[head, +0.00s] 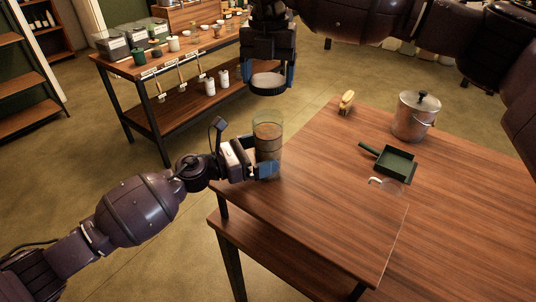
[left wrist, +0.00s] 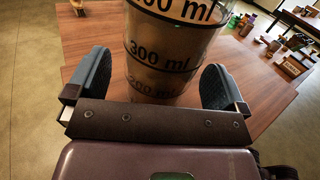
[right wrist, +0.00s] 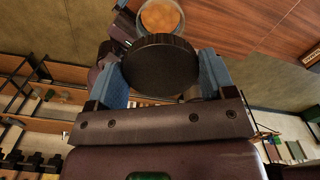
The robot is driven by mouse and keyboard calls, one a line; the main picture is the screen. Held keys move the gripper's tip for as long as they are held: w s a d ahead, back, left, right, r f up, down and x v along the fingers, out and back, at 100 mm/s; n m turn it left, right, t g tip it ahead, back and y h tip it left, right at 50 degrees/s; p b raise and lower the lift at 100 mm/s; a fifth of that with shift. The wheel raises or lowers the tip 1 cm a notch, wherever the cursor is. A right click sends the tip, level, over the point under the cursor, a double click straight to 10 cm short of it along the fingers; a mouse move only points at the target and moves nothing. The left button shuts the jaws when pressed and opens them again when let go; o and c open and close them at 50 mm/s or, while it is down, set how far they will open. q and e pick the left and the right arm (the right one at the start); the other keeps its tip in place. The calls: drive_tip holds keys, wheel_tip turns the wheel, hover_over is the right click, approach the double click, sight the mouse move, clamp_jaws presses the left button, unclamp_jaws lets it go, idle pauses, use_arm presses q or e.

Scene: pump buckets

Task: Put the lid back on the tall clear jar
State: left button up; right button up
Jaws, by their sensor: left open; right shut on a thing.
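The tall clear jar (head: 268,138) stands upright near the left corner of the wooden table, with brown contents inside. Its ml markings show in the left wrist view (left wrist: 160,52). My left gripper (head: 264,171) is open, with its fingers on either side of the jar's lower part; gaps show beside the jar in the left wrist view. My right gripper (head: 269,80) is shut on the dark round lid (right wrist: 160,67) and holds it level, above and apart from the jar. The jar's open top (right wrist: 161,17) shows beyond the lid in the right wrist view.
On the table (head: 310,195) are a yellow-bristled brush (head: 346,101), a metal pot (head: 411,118), a green dustpan (head: 391,163) and a small clear item with a white hook (head: 386,184). A shelf bench (head: 170,115) with several containers stands behind.

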use_arm(q)
drive_tip(key=shift+w+d, duration=0.3)
drive_tip(key=shift+d, duration=0.35)
drive_tip(key=c, duration=1.4)
use_arm(e)
drive_tip(key=shift+f, duration=2.5)
